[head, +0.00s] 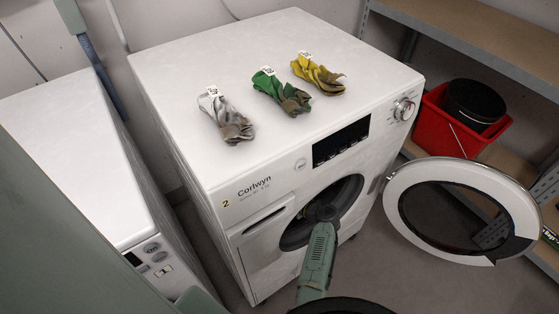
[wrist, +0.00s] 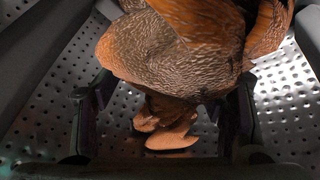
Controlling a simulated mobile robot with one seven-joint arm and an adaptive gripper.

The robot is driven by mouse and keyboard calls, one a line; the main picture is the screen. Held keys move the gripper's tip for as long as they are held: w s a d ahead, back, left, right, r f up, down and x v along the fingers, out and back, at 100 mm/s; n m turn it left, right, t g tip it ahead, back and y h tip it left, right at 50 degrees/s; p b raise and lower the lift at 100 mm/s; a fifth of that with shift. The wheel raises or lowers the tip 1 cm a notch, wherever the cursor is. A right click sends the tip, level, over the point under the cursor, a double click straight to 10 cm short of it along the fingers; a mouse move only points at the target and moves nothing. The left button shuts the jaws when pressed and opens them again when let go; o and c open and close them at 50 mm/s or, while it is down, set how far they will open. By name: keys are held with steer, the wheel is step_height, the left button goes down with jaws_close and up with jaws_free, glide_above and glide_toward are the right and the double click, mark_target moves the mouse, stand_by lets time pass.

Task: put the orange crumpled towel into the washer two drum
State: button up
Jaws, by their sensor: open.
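The orange crumpled towel (wrist: 180,50) fills the upper middle of the wrist view, inside a perforated metal drum (wrist: 40,125). My gripper (wrist: 165,108) is open, with one dark finger on each side of the towel's lower part. Whether the fingers touch the towel I cannot tell. In the head view, washer two (head: 235,182) is the white machine marked 2, and my arm reaches into its drum opening (head: 345,200). Its round door (head: 405,225) is swung open to the right. The towel and my gripper's fingers are hidden inside the drum in the head view.
Another white machine (head: 70,150) stands to the left. A red bucket (head: 455,125) and shelving (head: 480,30) are at the right, behind the open door.

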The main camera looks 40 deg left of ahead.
stand_by(0.3)
steer(key=v, duration=1.2)
steer(key=s+d+r+p, duration=0.1)
steer(key=s+d+p, duration=0.1)
steer(key=d, duration=0.3)
steer(key=s+d+r+p, duration=0.1)
steer(key=d+p, duration=0.3)
steer(key=d, duration=0.1)
steer(key=s+d+r+p, duration=0.1)
steer(key=s+d+p, duration=0.1)
steer(key=d, duration=0.3)
steer(key=shift+s+p, duration=0.3)
steer(key=shift+p, duration=0.25)
stand_by(0.6)
